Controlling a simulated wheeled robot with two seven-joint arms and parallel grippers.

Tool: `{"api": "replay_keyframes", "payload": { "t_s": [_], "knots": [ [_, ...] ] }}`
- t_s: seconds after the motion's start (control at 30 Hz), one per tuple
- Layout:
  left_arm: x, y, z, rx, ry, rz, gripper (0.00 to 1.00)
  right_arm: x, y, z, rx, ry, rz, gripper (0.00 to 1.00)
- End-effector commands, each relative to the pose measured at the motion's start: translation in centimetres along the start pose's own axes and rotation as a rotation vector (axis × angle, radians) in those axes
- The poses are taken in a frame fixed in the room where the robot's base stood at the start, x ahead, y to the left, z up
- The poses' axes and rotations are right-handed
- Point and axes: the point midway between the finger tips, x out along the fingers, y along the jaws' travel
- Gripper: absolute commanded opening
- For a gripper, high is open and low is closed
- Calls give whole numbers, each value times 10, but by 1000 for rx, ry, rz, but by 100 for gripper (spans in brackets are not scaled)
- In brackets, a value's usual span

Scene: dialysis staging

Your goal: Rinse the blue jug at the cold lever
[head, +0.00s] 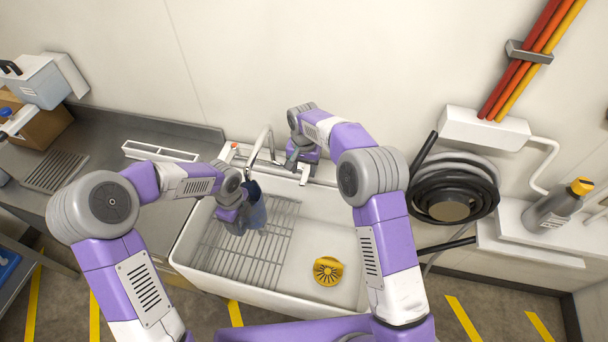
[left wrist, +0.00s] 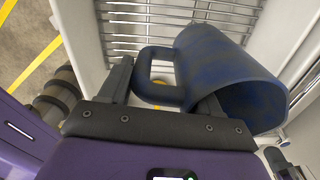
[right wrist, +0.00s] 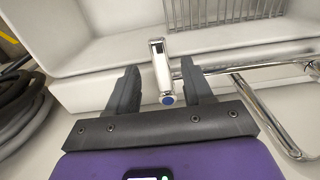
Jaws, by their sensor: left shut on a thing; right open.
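The blue jug (head: 256,212) is held over the left part of the sink, above the wire rack and just in front of the tap (head: 262,140). In the left wrist view the jug (left wrist: 232,85) lies tilted on its side. My left gripper (left wrist: 163,92) is shut on its handle (left wrist: 150,70). My right gripper (head: 303,158) is at the right side of the tap. In the right wrist view the chrome cold lever with a blue dot (right wrist: 160,68) stands between the open fingers of my right gripper (right wrist: 160,82). No water stream is visible.
The white sink (head: 350,275) holds a wire rack (head: 225,255) and a yellow strainer (head: 328,270). A red-marked lever (head: 234,147) stands at the tap's left. A coiled black hose (head: 455,187) hangs to the right. A steel counter (head: 105,150) adjoins on the left.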

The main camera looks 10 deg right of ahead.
Motion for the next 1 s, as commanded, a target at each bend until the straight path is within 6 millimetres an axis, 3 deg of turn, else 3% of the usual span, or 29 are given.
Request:
{"api": "replay_keyframes", "payload": {
  "t_s": [0.1,0.23,0.63,0.9,1.0],
  "knots": [
    [-1,-1,0,0,0,-2,10,20,1,0,1,-3,1,51],
    [-1,-1,0,0,0,-2,10,32,0,0,0,-1,0,51],
    [-1,-1,0,0,0,-2,10,39,0,0,0,0,0,51],
    [-1,-1,0,0,0,-2,10,38,0,0,0,0,0,10],
    [-1,-1,0,0,0,-2,10,38,0,0,0,0,-1,0]
  ]
}}
